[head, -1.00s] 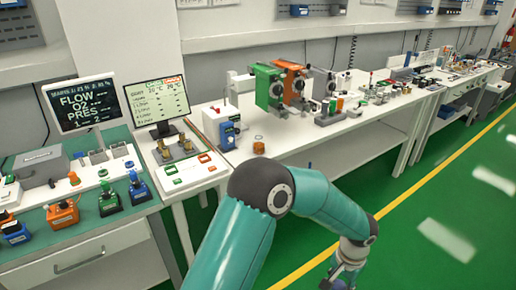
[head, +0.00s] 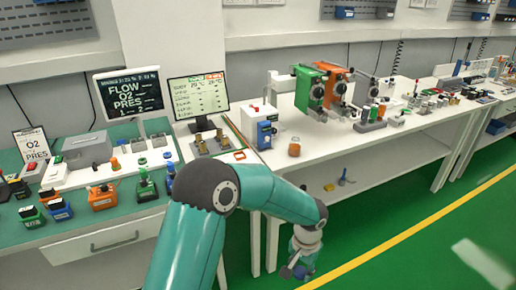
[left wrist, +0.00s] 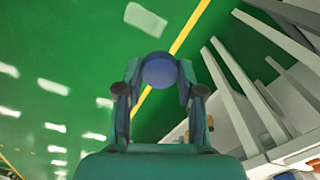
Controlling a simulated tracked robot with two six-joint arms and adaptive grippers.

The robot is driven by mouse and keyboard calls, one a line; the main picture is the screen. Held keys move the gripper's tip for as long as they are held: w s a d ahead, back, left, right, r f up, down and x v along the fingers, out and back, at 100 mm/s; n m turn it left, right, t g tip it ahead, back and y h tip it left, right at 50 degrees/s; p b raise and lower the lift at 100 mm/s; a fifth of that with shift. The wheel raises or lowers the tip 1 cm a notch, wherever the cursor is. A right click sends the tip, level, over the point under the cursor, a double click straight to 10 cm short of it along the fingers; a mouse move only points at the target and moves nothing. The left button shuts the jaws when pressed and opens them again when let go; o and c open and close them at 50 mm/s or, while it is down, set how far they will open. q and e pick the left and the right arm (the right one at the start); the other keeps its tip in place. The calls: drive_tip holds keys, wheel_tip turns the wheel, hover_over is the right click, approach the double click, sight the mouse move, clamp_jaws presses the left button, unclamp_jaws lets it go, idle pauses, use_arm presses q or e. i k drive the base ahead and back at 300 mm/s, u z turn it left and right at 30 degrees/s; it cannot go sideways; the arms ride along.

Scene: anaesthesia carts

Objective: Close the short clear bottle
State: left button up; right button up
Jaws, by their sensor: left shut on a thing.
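My left gripper (head: 298,269) hangs low in front of the long white bench, over the green floor. In the left wrist view its fingers (left wrist: 158,88) are shut on a round blue thing (left wrist: 158,70), which looks like a cap. A small short clear jar (head: 294,147) with orange in its lower part stands upright on the bench, above and apart from my left gripper in the picture. It may be the short clear bottle; its top is too small to make out. My right gripper is not in view.
A blue device (head: 265,133) stands left of the jar. Green and orange pump-like units (head: 322,90) stand behind it to the right. The bench edge and lower shelf (head: 345,185) lie beyond my arm. Open floor (head: 400,270) is at the right.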

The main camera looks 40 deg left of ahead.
sight(295, 145)
drive_tip(key=u, duration=1)
drive_tip(key=i, duration=1.45)
drive_tip(key=z, duration=0.05)
